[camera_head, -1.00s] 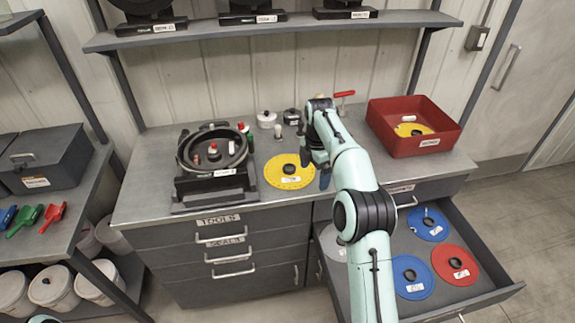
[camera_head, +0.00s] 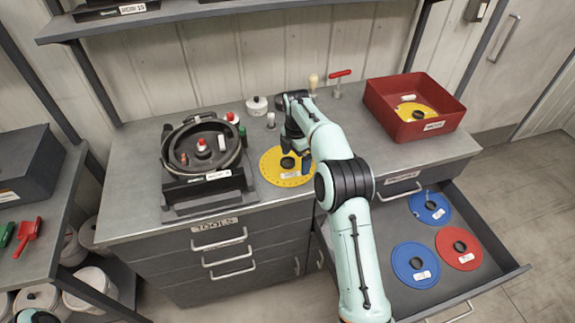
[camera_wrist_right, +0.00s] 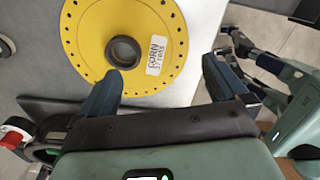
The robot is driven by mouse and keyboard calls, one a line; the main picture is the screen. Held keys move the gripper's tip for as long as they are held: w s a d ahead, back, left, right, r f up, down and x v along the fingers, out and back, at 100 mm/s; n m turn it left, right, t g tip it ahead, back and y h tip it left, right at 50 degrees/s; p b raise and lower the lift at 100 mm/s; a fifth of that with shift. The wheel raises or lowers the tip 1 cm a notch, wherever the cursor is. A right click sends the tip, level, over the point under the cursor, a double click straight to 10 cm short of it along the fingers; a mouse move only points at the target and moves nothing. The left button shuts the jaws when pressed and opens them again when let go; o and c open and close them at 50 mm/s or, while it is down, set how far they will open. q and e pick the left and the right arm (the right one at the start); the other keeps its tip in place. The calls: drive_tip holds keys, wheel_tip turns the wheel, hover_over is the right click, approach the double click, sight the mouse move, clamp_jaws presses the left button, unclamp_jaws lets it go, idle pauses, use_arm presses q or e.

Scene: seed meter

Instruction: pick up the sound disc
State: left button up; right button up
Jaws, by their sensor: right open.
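A yellow disc (camera_head: 278,168) with a dark hub, a ring of small holes and a white label lies flat on the grey bench. In the right wrist view the yellow disc (camera_wrist_right: 95,62) is whole as far as seen, and its label reads corn. My right gripper (camera_head: 298,158) is open and empty over the disc's right side; the arm hides part of the rim. In the wrist view the right gripper's (camera_wrist_right: 165,78) left fingertip overlaps the disc near its hub. Another yellow disc (camera_head: 408,112) lies in the red bin (camera_head: 437,125), partly hidden.
A black seed meter housing (camera_head: 182,187) stands left of the disc. A white pot (camera_head: 257,106) and a red-handled tool (camera_head: 338,82) stand behind. An open drawer (camera_head: 468,288) holds blue discs (camera_head: 415,265) and a red disc (camera_head: 459,248). The bench front is clear.

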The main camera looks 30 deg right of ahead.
sight(297, 174)
drive_tip(key=f, duration=0.6)
drive_tip(key=shift+d+b, duration=0.35)
drive_tip(key=shift+b, duration=0.05)
drive_tip(key=shift+r, duration=0.1)
drive_tip(key=c, duration=1)
